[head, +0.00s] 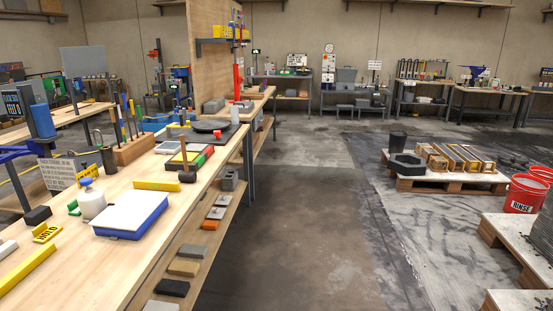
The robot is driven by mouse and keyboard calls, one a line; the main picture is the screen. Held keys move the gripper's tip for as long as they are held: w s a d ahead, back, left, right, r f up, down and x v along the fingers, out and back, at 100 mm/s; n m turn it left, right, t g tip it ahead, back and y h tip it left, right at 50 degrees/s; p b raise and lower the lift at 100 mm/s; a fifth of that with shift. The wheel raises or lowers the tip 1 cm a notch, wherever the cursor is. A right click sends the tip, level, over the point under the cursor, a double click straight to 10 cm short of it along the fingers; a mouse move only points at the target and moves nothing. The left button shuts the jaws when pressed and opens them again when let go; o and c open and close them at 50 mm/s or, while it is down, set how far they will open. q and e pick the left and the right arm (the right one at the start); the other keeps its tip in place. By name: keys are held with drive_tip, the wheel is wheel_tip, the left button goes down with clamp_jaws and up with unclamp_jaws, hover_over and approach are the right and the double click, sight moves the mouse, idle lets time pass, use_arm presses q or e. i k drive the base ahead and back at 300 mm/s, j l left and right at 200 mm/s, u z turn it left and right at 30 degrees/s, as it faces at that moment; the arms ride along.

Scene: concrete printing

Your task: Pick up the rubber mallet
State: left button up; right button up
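A mallet with a black head (187,177) stands head down on the wooden workbench (120,250), near its right edge. Its light wooden handle (183,152) points up. The head looks like the rubber mallet's; the material cannot be told for sure. A red and green item lies right behind it, and a yellow bar (158,185) lies just in front and to the left. Neither of my grippers is in view.
A white and blue box (132,213), a white bottle (91,201) and a wooden block with upright tools (135,149) share the bench. A lower shelf (213,233) holds sample blocks. The floor aisle (300,220) to the right is clear; pallets and red buckets (524,194) stand beyond.

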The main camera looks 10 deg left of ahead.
sight(185, 176)
drive_tip(key=i+u, duration=0.35)
drive_tip(key=i, duration=0.2)
drive_tip(key=i+l+u, duration=0.15)
drive_tip(key=i+u, duration=0.2)
drive_tip(key=i, duration=0.2)
drive_tip(key=i+l+u, duration=0.35)
drive_tip(key=i, duration=0.15)
